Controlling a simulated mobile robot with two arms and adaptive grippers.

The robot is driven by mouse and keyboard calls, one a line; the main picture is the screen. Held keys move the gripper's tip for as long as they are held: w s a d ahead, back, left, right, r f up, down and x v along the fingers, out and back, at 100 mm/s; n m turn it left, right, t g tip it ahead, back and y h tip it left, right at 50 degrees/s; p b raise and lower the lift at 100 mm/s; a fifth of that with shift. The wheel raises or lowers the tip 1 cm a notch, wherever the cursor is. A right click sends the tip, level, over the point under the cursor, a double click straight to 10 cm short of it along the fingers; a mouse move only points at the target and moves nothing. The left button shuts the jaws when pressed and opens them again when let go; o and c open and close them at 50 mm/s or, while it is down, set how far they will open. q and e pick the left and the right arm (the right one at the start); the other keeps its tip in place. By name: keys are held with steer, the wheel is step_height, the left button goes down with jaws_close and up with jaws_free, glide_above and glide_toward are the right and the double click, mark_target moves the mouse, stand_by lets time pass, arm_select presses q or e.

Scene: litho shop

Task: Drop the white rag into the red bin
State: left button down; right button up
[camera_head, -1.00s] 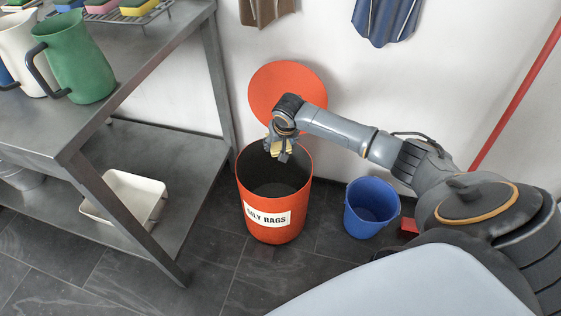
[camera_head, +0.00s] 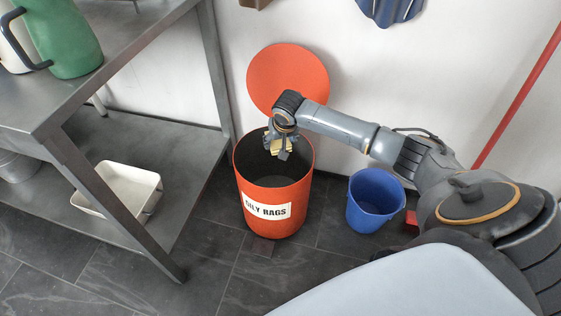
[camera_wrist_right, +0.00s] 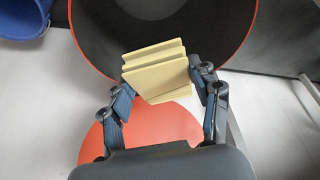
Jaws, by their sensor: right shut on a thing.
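The red bin (camera_head: 298,198), orange-red with an "OILY RAGS" label, stands upright on the floor with its mouth open. Its round lid (camera_head: 288,75) is raised behind it. My right gripper (camera_head: 281,146) is over the bin's mouth, shut on a pale cream-yellow folded piece, the rag (camera_head: 275,146). In the right wrist view the rag (camera_wrist_right: 156,76) sits between the two fingers, with the dark bin interior (camera_wrist_right: 110,35) behind it. The rag's exact height against the rim is hard to tell. My left gripper is not in view.
A blue bucket (camera_head: 375,200) stands right of the bin. A metal bench (camera_head: 130,75) with a lower shelf is on the left, holding a green jug (camera_head: 65,40) and a white tray (camera_head: 130,180). A red pole (camera_head: 515,95) leans at the right wall.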

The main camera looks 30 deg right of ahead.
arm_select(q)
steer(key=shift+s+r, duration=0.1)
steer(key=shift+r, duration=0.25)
arm_select(e)
steer(key=shift+f, duration=0.2)
steer(key=o, duration=1.1)
steer(key=v, duration=1.2)
